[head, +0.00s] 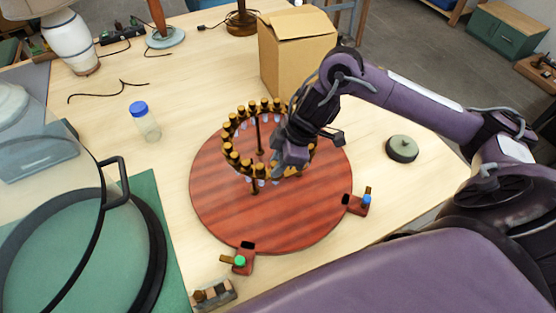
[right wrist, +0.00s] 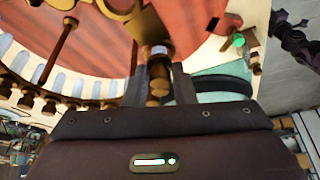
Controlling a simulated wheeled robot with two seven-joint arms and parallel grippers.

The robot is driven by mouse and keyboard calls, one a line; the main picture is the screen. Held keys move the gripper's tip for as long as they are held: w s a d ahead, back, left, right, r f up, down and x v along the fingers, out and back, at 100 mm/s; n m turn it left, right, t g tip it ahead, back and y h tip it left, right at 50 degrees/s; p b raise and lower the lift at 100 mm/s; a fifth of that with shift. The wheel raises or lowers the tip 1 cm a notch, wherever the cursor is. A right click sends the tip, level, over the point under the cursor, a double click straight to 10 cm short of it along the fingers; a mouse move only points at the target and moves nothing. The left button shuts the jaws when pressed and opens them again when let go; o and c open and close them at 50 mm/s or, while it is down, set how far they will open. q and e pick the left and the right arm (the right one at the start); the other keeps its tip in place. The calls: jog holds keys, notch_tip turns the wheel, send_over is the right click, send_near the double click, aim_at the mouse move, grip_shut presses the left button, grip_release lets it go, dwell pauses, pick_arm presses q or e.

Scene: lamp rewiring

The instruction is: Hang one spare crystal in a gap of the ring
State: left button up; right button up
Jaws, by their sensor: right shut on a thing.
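The brass ring (head: 233,157) with pale crystals (head: 261,171) stands above a round red wooden board. My right gripper (head: 288,160) is at the ring's right side and hides part of it. In the right wrist view, its two fingers (right wrist: 158,88) are shut on a brass-topped piece (right wrist: 158,72), with a small pale part at its far end. It appears to be a crystal with its brass fitting; whether it touches the ring is unclear. The ring (right wrist: 75,103) with its row of crystals shows at left there. The gap itself cannot be made out. My left gripper is not recognisable.
The red board (head: 300,225) carries a green-knobbed clamp (head: 240,262) and a blue-knobbed clamp (head: 364,201). A small block with brass pieces (head: 213,293) lies at the front. A cardboard box (head: 290,55) stands behind, a blue-lidded jar (head: 145,120) left, and a round dark-rimmed disc (head: 402,148) right.

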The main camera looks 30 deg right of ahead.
jog(key=shift+p, duration=0.3)
jog(key=shift+f, duration=0.5)
dwell(0.4)
jog(key=o, duration=1.1)
jog(key=shift+c, duration=0.2)
jog(key=shift+r, duration=0.1)
